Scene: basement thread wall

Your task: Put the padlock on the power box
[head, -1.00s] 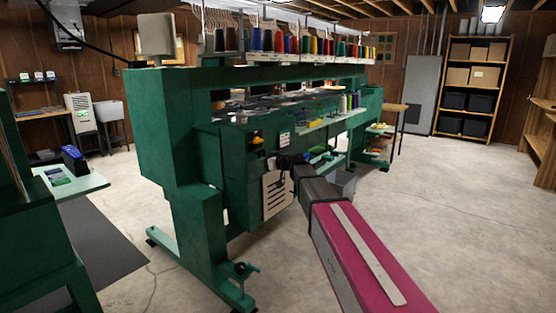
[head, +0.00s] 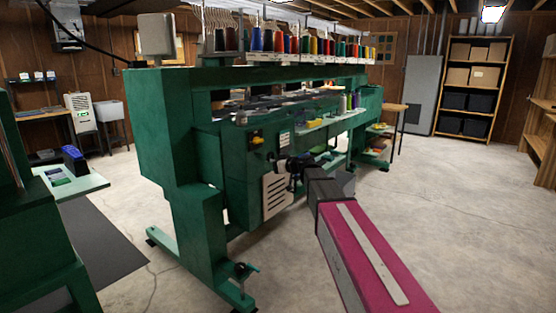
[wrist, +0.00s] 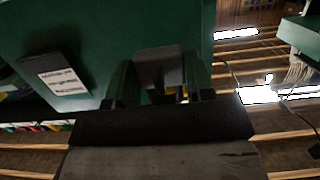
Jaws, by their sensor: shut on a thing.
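My gripper (head: 289,168) is in front of the green machine's end panel, below and right of a small box with a yellow face and red knob (head: 256,138), which looks like the power box. In the wrist view, the fingers of my gripper (wrist: 160,82) are shut on a dark grey piece (wrist: 158,62), which seems to be the padlock. A bit of yellow shows beside it, and I cannot tell whether it belongs to the box. The padlock's details are too dark and small to read in the head view.
The green embroidery machine (head: 165,125) fills the middle, with thread cones on top. A white label (head: 284,140) sits right of the yellow-faced box, and a pale vented plate (head: 276,195) lies below. Open concrete floor (head: 470,220) spreads to the right. Shelves (head: 472,88) stand behind.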

